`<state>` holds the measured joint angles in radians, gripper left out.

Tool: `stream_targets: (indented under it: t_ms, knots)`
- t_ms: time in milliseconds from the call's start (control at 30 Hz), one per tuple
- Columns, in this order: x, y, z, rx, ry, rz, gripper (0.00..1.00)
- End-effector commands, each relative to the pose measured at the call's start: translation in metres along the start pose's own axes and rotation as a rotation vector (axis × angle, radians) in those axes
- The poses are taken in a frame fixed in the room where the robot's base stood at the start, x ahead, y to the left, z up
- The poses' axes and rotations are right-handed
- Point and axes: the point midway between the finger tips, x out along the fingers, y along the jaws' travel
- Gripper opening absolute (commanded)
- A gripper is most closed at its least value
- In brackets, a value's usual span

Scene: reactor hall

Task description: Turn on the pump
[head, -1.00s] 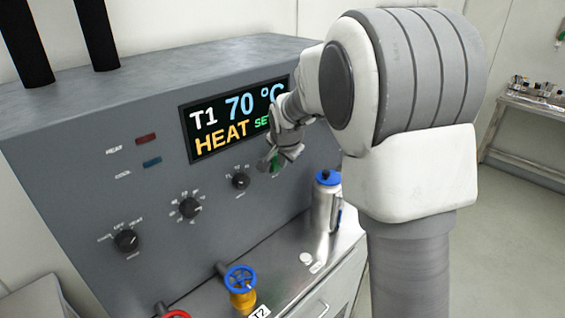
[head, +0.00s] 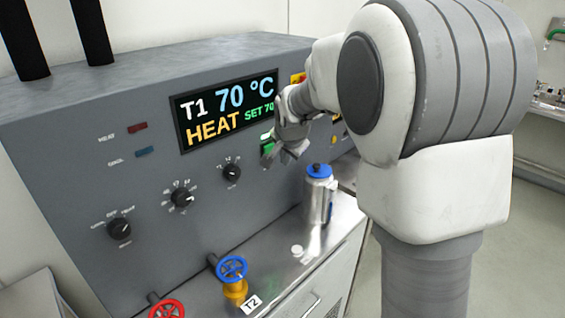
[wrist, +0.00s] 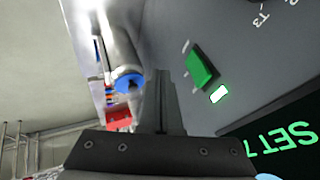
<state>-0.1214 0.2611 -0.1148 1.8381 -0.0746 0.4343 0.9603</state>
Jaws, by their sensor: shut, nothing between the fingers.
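A green switch (head: 267,149) sits on the grey panel just below and right of the display, with a small lit green-white lamp (head: 266,136) above it. Both also show in the wrist view, the switch (wrist: 200,68) beside the bright lamp (wrist: 219,94). No readable label names this switch as the pump's. My gripper (head: 291,155) is shut and empty, just right of the switch in the head view. In the wrist view its closed fingers (wrist: 168,78) point along the panel, apart from the switch in the picture. Whether they touch the panel is unclear.
The display (head: 229,108) reads T1 70 °C, HEAT, SET 70. Dark knobs (head: 182,197) line the panel. A steel bottle with a blue cap (head: 319,190) stands on the ledge below my gripper. A blue valve wheel (head: 232,269) and a red one (head: 166,309) are in front.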

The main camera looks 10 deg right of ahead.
Motion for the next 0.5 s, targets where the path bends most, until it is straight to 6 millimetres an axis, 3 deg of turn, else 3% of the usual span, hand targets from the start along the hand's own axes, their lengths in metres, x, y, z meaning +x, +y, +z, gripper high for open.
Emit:
stream_targets:
  t_ms: [300,500]
  knots:
    - [-0.053,0.012,0.004,-0.001,0.000,-0.002,0.00]
    - [-0.072,0.017,0.005,-0.002,-0.002,0.001,0.00]
